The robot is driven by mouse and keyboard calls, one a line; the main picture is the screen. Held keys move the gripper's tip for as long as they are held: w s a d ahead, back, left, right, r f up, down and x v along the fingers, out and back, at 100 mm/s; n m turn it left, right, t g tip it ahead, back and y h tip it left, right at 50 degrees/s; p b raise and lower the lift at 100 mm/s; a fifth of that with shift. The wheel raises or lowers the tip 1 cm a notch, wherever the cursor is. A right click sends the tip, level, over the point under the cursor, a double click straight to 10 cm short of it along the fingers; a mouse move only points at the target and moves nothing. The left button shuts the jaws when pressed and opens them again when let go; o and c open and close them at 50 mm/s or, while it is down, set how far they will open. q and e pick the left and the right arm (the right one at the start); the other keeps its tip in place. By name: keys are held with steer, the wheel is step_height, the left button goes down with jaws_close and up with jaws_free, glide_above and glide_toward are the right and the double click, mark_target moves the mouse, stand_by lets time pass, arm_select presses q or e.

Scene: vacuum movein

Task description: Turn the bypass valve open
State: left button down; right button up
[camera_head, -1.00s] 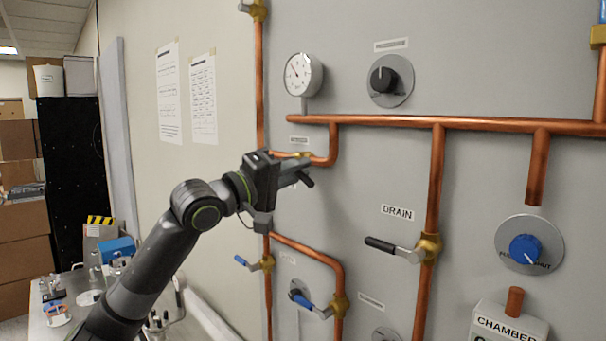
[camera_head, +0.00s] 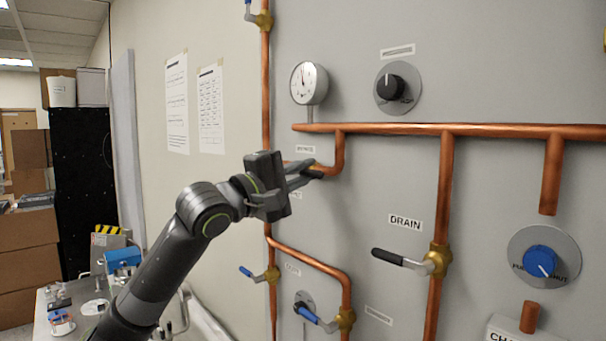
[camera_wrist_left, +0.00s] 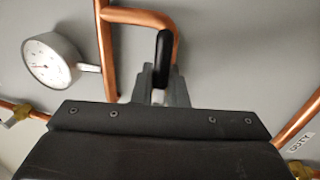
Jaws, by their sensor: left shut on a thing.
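The bypass valve sits on a short copper pipe bend (camera_head: 338,152) under the pressure gauge, beside a small label (camera_head: 306,149). My left gripper (camera_head: 312,174) is at this valve, its fingers pointing right in the head view. In the left wrist view the gripper (camera_wrist_left: 162,84) is shut on the valve's black handle (camera_wrist_left: 163,52), which lies between the two fingers. The valve body is mostly hidden behind the gripper. My right gripper is not in view.
A round gauge (camera_head: 309,83) and a black knob (camera_head: 390,88) are above. The drain valve handle (camera_head: 388,257), a blue knob (camera_head: 540,261) and blue-handled valves (camera_head: 328,322) are lower. Copper pipes (camera_head: 480,130) stand out from the grey panel.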

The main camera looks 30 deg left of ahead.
arm_select(q)
steer(key=c, duration=1.5)
jaws_free()
steer(key=shift+a, duration=0.1)
steer(key=shift+s+a+f+b, duration=0.2)
steer(key=shift+s+f+b, duration=0.05)
steer(key=shift+s+b, duration=0.25)
steer(key=b+v, duration=1.6)
steer(key=b, duration=0.2)
steer(key=shift+s+r, duration=0.15)
steer(key=shift+s, duration=0.05)
